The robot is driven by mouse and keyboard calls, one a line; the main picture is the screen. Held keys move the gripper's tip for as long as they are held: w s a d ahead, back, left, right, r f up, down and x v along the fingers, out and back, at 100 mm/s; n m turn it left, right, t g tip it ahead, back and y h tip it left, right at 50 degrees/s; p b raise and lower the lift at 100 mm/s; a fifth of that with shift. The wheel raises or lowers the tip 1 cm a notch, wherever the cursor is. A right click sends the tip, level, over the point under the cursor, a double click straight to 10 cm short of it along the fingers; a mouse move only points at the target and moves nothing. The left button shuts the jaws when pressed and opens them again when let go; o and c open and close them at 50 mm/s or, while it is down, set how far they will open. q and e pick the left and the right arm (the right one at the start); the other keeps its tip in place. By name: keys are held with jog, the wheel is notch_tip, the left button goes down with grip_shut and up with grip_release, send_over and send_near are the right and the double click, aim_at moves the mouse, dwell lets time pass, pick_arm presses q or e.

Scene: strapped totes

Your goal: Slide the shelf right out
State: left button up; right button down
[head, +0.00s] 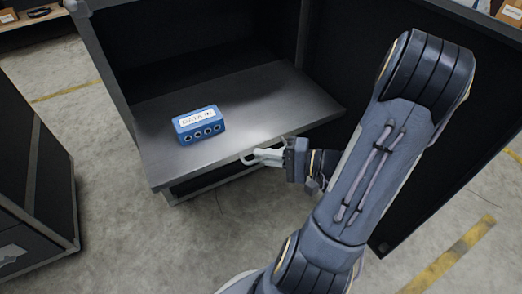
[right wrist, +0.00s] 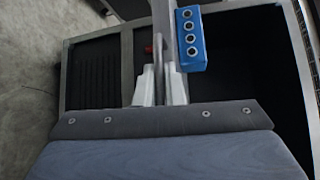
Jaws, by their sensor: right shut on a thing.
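The grey metal shelf (head: 262,103) sticks out of the front of a black cabinet, its rear part inside. A small handle (head: 247,158) is on its front edge. My right gripper (head: 262,155) is shut on this handle, beside the shelf's front edge. In the right wrist view the two fingers (right wrist: 160,88) close on a thin grey bar, and the shelf shows edge-on above them. A blue box (head: 200,126) with round sockets and a white label sits on the shelf; it also shows in the right wrist view (right wrist: 191,40). My left gripper is not in view.
The black cabinet (head: 92,48) has an open door (head: 425,150) at the right, behind my right arm. Another black case (head: 40,170) stands at the left. Bare concrete floor (head: 150,235) lies in front of the shelf.

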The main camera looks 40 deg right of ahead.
jog(key=shift+s+a+f, duration=0.1)
jog(key=shift+s, duration=0.1)
jog(key=c, duration=1.5)
grip_release()
jog(key=shift+s, duration=0.1)
jog(key=p+v, duration=0.1)
jog(key=v, duration=0.7)
